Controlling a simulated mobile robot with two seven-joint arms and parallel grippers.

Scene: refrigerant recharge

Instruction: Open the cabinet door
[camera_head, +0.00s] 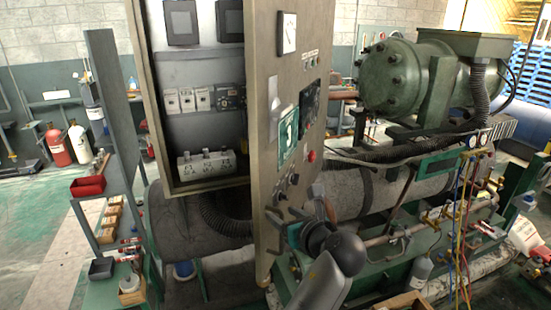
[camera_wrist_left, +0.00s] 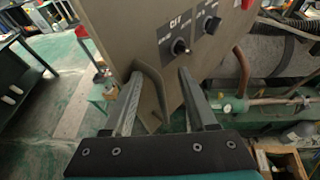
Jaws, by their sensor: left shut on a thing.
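The beige electrical cabinet (camera_head: 165,100) is in the middle left of the head view. Its door (camera_head: 262,130) is swung out on the right side, and the inside with switches and sockets shows. The door face carries gauges, buttons and knobs, and its lower part also fills the top of the left wrist view (camera_wrist_left: 125,30). My left gripper (camera_head: 277,222) is at the lower part of the door. In the left wrist view the fingers (camera_wrist_left: 160,75) are on either side of the door's bent handle (camera_wrist_left: 156,88) and hold it. My right gripper is not in view.
A green compressor (camera_head: 405,80) and pipework with hoses stand to the right of the door. A shelf stand with a red bin (camera_head: 88,186) is left of the cabinet. Gas cylinders (camera_head: 58,148) stand farther back. The floor at far left is mostly clear.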

